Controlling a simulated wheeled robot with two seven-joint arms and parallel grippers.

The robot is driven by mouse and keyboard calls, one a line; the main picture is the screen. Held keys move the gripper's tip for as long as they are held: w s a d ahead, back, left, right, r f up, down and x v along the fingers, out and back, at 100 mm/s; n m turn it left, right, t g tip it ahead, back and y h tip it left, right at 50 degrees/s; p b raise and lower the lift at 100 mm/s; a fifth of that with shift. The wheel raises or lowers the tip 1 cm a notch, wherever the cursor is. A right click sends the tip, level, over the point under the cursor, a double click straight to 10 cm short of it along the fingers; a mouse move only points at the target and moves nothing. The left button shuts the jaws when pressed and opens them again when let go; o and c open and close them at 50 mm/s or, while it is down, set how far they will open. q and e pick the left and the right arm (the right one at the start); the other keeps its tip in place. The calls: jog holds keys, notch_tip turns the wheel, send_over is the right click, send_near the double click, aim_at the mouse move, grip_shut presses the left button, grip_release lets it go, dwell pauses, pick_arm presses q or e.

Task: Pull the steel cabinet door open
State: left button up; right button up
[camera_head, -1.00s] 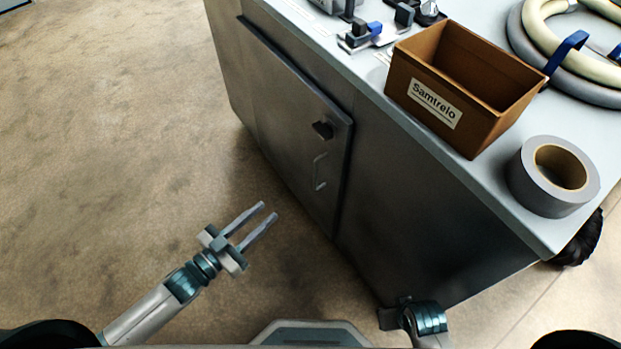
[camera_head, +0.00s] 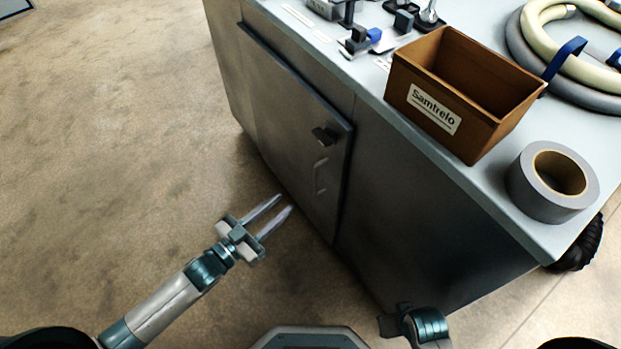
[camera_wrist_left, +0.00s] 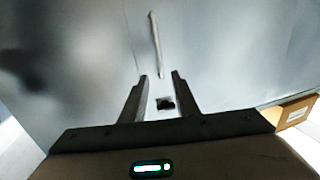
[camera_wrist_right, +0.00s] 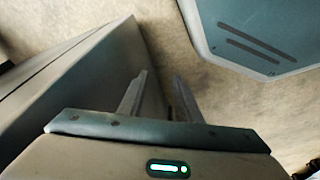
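The steel cabinet door (camera_head: 285,110) is flush with the dark cabinet's side. In the left wrist view the handle (camera_wrist_left: 156,45) lies ahead between the fingertips' lines, and the knob (camera_wrist_left: 165,103) shows between the fingers. I see no contact. My right gripper (camera_wrist_right: 160,75) is open and empty beside a cabinet face; its fingers are hidden in the head view.
The worktop (camera_head: 490,190) above the cabinet holds a brown box (camera_head: 470,90), a tape roll (camera_head: 553,181), coiled hoses (camera_head: 590,88) and small clamps (camera_head: 360,40). A black wheel (camera_head: 580,245) is under the right corner. The floor (camera_head: 120,130) left of the door is clear.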

pick_arm(q)
jog(key=x, duration=1.2)
grip_shut()
